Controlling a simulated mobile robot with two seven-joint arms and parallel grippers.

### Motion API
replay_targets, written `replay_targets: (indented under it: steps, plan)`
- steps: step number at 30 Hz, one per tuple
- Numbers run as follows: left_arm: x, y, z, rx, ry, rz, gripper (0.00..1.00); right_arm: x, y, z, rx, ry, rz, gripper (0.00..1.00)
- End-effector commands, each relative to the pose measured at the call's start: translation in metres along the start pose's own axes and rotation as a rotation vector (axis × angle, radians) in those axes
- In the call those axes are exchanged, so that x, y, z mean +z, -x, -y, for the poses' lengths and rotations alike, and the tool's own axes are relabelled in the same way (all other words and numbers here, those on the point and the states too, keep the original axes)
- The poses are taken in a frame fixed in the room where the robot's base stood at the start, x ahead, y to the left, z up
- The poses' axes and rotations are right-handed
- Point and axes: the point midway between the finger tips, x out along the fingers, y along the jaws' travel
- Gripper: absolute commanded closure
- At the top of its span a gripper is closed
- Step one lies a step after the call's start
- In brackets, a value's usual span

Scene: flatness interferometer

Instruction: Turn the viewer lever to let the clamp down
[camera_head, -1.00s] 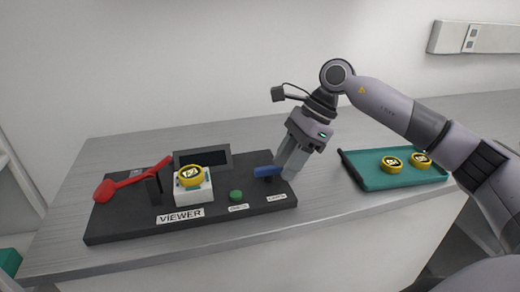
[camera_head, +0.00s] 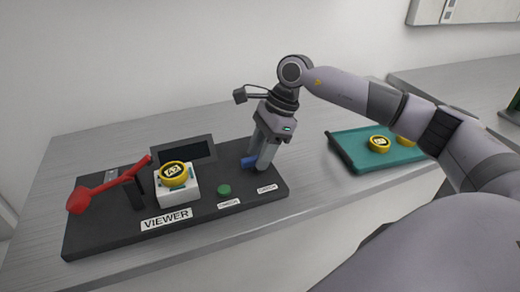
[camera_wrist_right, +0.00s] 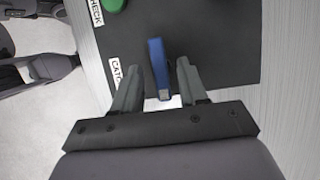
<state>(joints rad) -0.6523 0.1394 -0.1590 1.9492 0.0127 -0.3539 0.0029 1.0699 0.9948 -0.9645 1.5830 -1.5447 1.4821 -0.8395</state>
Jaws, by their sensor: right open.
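The viewer (camera_head: 100,238) is a black base on the bench with a "VIEWER" label. A blue lever (camera_head: 249,162) is at its right end. My right gripper (camera_head: 261,162) points down there with its fingers partly covering the lever. In the right wrist view, the blue lever (camera_wrist_right: 158,65) stands between the two open fingers, with a gap visible on each side. A red arm with a rounded end (camera_head: 80,201), which looks like the clamp, slopes up to the right across a black post. Its tip is left of a yellow-ringed disc (camera_head: 174,174) on a white block (camera_head: 178,193). My left gripper is out of view.
A green button (camera_head: 224,190) sits on the base left of the lever. A dark screen (camera_head: 184,152) stands behind the white block. A teal tray (camera_head: 375,161) with two yellow-ringed discs lies to the right. The bench between base and tray is clear.

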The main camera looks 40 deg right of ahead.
Motion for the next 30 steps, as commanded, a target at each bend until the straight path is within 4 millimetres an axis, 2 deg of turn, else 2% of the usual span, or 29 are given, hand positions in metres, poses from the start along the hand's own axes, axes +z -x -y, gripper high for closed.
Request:
replay_targets:
  steps: [7, 8, 9, 11, 12, 22, 30]
  plan:
    - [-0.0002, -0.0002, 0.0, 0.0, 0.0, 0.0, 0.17, 0.0, -0.0018, 0.0001, 0.0, 0.0, 0.001, 0.57]
    - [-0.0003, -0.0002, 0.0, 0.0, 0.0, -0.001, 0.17, 0.0, -0.0018, 0.0001, 0.0, 0.0, 0.001, 0.64]
    - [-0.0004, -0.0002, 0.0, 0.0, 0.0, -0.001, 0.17, 0.0, -0.0017, 0.0001, 0.0, 0.0, 0.001, 0.77]
    - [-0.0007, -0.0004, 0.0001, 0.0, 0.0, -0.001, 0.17, 0.0, -0.0017, 0.0001, 0.0, 0.0, 0.001, 0.96]
    - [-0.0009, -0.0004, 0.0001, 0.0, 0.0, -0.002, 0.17, 0.0, -0.0017, 0.0, 0.0, 0.0, 0.001, 1.0]
    - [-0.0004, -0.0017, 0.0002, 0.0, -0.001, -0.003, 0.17, -0.0002, -0.0024, -0.0006, -0.007, -0.019, 0.001, 1.0]
    - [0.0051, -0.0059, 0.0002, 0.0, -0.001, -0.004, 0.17, -0.0006, -0.0038, -0.002, -0.058, -0.14, 0.001, 1.0]
